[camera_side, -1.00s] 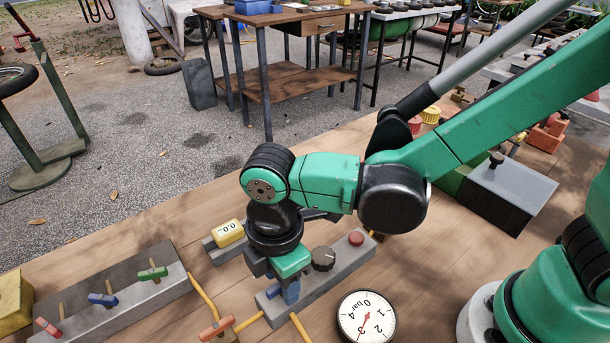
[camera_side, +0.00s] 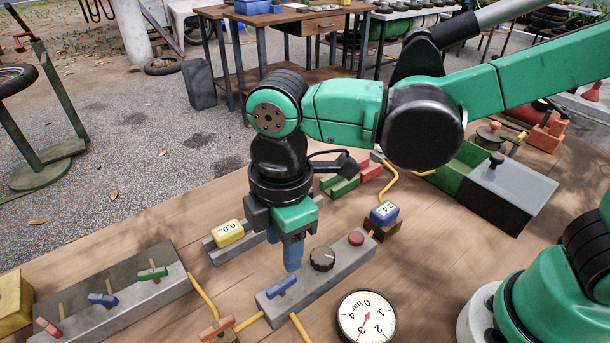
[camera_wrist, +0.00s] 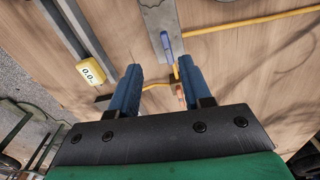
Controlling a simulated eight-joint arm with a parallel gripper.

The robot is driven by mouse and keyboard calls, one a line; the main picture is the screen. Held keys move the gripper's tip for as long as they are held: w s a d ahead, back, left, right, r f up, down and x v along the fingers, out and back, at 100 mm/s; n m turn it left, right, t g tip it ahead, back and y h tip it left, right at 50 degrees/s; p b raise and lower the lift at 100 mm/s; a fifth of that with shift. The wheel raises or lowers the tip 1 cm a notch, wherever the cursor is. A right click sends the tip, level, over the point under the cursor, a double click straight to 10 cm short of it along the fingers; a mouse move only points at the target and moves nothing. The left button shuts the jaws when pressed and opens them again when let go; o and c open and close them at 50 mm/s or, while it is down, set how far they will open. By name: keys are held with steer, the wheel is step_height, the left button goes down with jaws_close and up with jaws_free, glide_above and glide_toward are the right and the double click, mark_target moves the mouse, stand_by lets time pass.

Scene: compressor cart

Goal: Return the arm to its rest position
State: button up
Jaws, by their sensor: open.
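My gripper (camera_side: 283,252) hangs above the grey control block (camera_side: 330,274), with its blue fingers pointing down. In the wrist view the two blue fingers (camera_wrist: 158,88) stand apart with nothing between them. The control block carries a blue lever (camera_side: 281,287), a black knob (camera_side: 322,259) and a red button (camera_side: 356,238). The blue lever also shows in the wrist view (camera_wrist: 167,45), beyond the fingertips. My fingers are apart from the lever.
A round gauge (camera_side: 366,317) lies in front of the block. A yellow display (camera_side: 229,233) reads 0.0; a blue display (camera_side: 384,213) stands at right. A grey block with several coloured levers (camera_side: 125,296) is at left. A green-and-grey box (camera_side: 507,190) stands at the right.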

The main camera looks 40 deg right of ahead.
steer(key=w+d+r+m+t, duration=0.1)
steer(key=d+m+t, duration=0.2)
steer(key=d+m, duration=0.5)
steer(key=d+r+m+t, duration=0.2)
steer(key=d+m+t, duration=0.1)
steer(key=d+m, duration=0.5)
steer(key=d, duration=0.2)
steer(key=shift+w+d+m+t, duration=0.35)
steer(key=shift+m+t, duration=0.05)
